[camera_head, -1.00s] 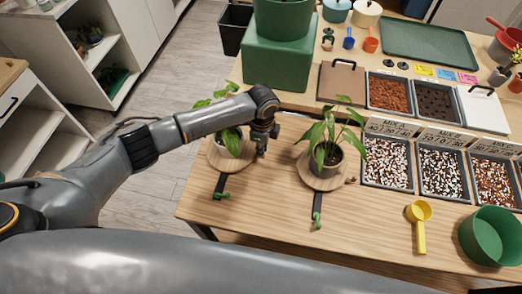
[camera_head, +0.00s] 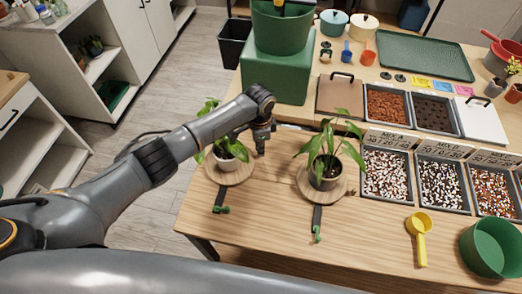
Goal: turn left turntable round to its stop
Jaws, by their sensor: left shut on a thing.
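The left turntable (camera_head: 224,178) is a round wooden disc bearing a pot (camera_head: 231,160) with a leafy green plant (camera_head: 233,146). A dark strip with a green end piece (camera_head: 221,209) runs from its front edge. My left gripper (camera_head: 261,149) points down at the disc's far right edge, beside the pot. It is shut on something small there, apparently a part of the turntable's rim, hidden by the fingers. The right turntable (camera_head: 305,190) bears another potted plant (camera_head: 325,172) and has a small brown knob (camera_head: 351,192) at its right edge. My right gripper is not in view.
A green block (camera_head: 275,75) with a green pot on top stands behind my left gripper. Mix trays (camera_head: 387,175) line the right side. A yellow scoop (camera_head: 419,235) and green bowl (camera_head: 487,248) lie near the front. The table front between the strips is clear.

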